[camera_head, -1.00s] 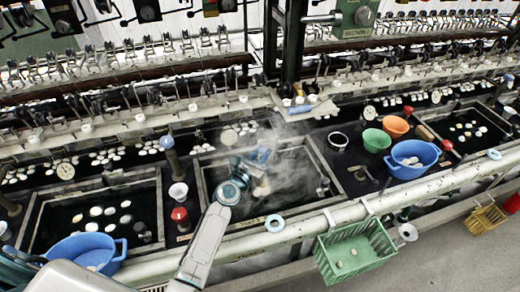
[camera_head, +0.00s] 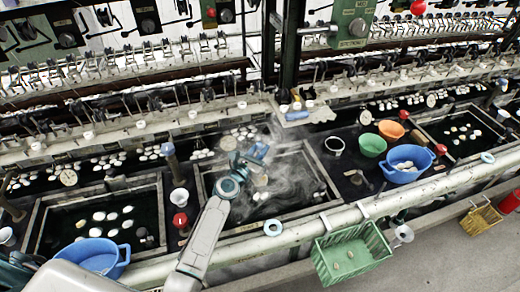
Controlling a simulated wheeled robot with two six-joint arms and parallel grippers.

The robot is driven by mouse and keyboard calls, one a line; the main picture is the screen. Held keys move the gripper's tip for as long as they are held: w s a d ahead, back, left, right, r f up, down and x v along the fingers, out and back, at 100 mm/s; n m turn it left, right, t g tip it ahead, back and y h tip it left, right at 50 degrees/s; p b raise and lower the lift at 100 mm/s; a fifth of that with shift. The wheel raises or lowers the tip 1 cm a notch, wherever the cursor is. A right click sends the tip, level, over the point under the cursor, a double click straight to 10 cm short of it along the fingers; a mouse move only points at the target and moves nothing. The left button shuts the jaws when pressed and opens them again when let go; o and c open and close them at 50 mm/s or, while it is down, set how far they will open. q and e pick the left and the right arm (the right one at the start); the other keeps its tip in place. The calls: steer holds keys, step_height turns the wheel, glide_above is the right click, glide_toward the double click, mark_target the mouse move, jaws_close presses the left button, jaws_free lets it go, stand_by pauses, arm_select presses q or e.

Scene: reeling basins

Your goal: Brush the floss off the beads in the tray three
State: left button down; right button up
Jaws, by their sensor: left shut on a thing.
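The middle basin, tray three (camera_head: 203,188), is a dark, water-filled tray with a grey rim, and steam drifts over it. A few pale beads (camera_head: 260,196) float in it near the front, with another at its right side (camera_head: 318,195). My left gripper (camera_head: 257,160) is over the left half of this tray. It is shut on a small tan brush-like thing (camera_head: 261,180) that hangs down close to the water. Steam and the gripper blur the brush's outline, and I cannot tell whether it touches the beads. Floss cannot be made out. My right gripper is not in view.
A left tray (camera_head: 40,215) and a right tray (camera_head: 420,122) hold pale beads. Blue bowls (camera_head: 122,262) (camera_head: 425,160), a green bowl (camera_head: 372,146) and an orange bowl (camera_head: 391,130) stand on the bench. A green basket (camera_head: 350,253) hangs in front. Machinery runs along the back.

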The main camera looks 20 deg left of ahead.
mark_target(260, 145)
arm_select(q)
steer(key=shift+s+r+p, duration=0.1)
steer(key=shift+r+p, duration=1.05)
steer(key=shift+r, duration=0.25)
steer(key=shift+s+d+r+p, duration=0.15)
steer(key=shift+r+p, duration=0.75)
steer(key=shift+r, duration=0.65)
steer(key=shift+s+r, duration=0.1)
steer(key=shift+r, duration=1)
